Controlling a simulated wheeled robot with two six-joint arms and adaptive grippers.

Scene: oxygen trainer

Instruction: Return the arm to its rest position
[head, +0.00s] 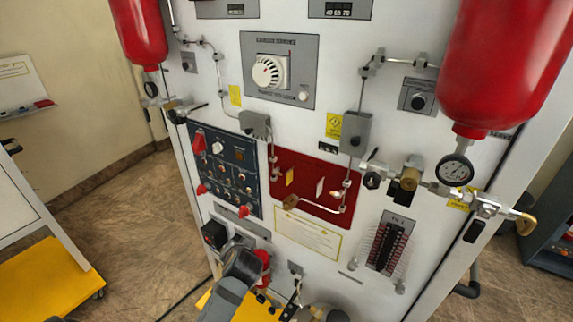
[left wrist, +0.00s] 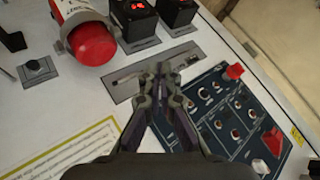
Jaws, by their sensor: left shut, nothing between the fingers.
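My left arm (head: 232,290) comes up from the bottom edge in the head view, in front of the lower left of the white panel (head: 320,240). Its wrist hides most of its gripper there. In the left wrist view my left gripper (left wrist: 165,72) is shut and empty, its fingertips together. Behind them is a grey slotted plate (left wrist: 128,78), between the red-capped cylinder (left wrist: 92,43) and the dark blue switch panel (left wrist: 243,112). I cannot tell how far the tips stand from the panel. My right gripper is not seen.
Two red tanks (head: 505,65) hang at the panel's upper sides, with a gauge (head: 454,170) and valve fittings below the right one. Black switch boxes (left wrist: 180,10) stick out near the left gripper. Open floor (head: 130,200) lies left of the panel, beside a yellow-based cart (head: 50,280).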

